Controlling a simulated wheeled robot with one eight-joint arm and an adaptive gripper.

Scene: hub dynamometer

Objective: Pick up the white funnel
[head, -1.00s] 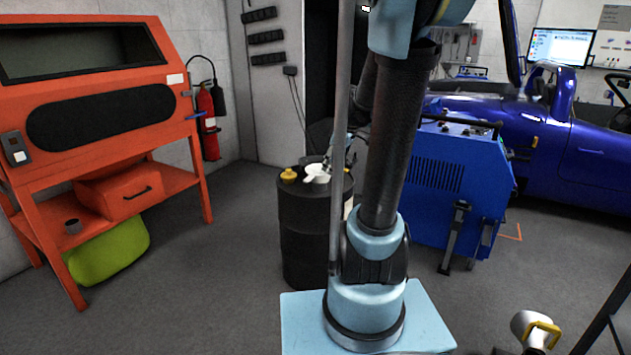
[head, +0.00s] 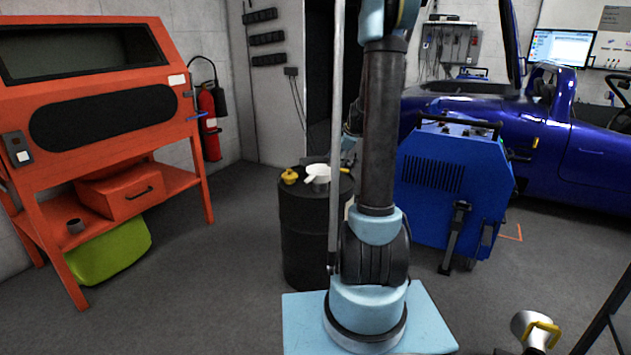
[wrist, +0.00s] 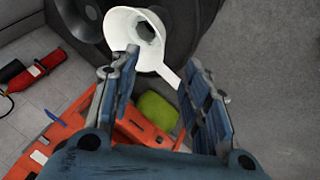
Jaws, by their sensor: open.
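The white funnel (head: 317,173) sits on top of the black drum (head: 304,230), with a handle-like tab on its side. In the wrist view the funnel (wrist: 122,24) shows at the top, left of centre, its round mouth facing me and its tab reaching down between the finger lines. My gripper (wrist: 163,62) is open and empty, its two blue-grey fingers spread. The funnel's bowl is beyond the left fingertip; I cannot tell whether they touch. In the head view my gripper is mostly hidden behind my arm.
A yellow cap-like item (head: 289,176) stands beside the funnel on the drum. A blue wheeled machine (head: 450,180) stands right of the drum. An orange cabinet (head: 100,125) is at left, with a green container (head: 110,250) below. Grey floor lies open between.

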